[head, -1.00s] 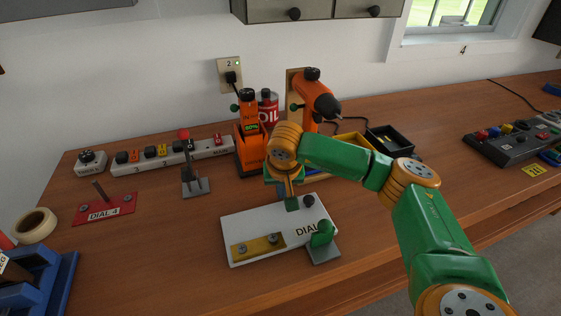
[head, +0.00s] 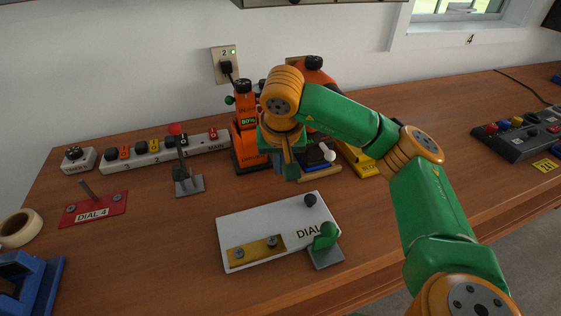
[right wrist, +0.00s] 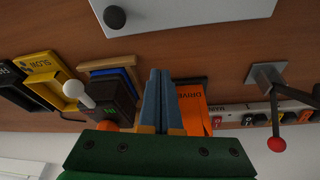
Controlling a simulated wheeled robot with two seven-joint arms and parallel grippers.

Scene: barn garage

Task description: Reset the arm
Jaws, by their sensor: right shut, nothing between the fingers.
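My right arm (head: 435,220), green with orange joints, comes in from the lower right in the head view. Its gripper (head: 290,174) points down above the bench, behind the white dial panel (head: 265,222). In the right wrist view the two blue fingers (right wrist: 163,100) are together with nothing between them. The gripper is clear of the panel and in front of the orange driver charger (head: 247,135). The wrist hides part of the orange drill (head: 318,72). My left gripper is not in view.
A power strip (head: 165,148), grey lever (head: 187,180), red DIAL 4 plate (head: 93,209) and tape roll (head: 20,228) stand on the left. A yellow bin (head: 366,160) and white-tipped lever (head: 327,152) are close beside the gripper. A dark control box (head: 518,134) is at right.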

